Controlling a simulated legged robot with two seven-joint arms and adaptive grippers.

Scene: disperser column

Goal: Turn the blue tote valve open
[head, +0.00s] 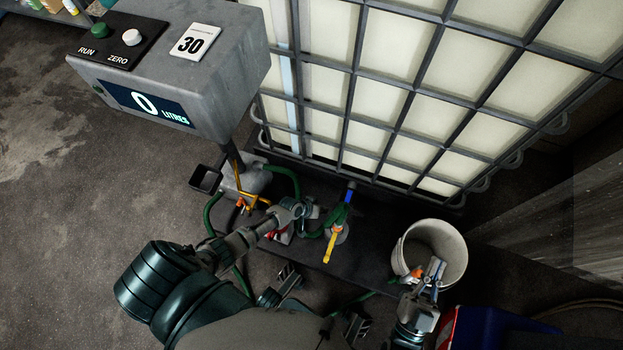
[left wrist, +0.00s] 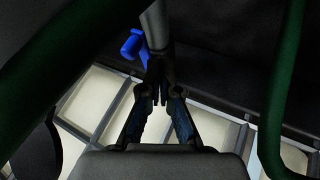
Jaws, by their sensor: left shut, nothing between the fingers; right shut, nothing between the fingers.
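The blue tote valve handle (head: 350,193) shows as a small blue piece low in front of the caged tote (head: 420,100). In the left wrist view the blue handle (left wrist: 132,45) is just left of a pale grey pipe, beyond my fingertips. My left gripper (head: 308,210) is shut and empty, a little left of the blue handle in the head view. In the left wrist view its fingers (left wrist: 158,95) meet near the pipe's end; whether they touch it I cannot tell. My right gripper (head: 436,268) is shut over the white bucket (head: 456,235).
Green hoses (head: 285,172) loop around the valve and flank the left wrist view. A yellow handle (head: 329,249) stands near the blue one. An orange-tipped nozzle (head: 415,273) is at the bucket. The column's display box (head: 175,75) reads 0 litres, beside a 30 card.

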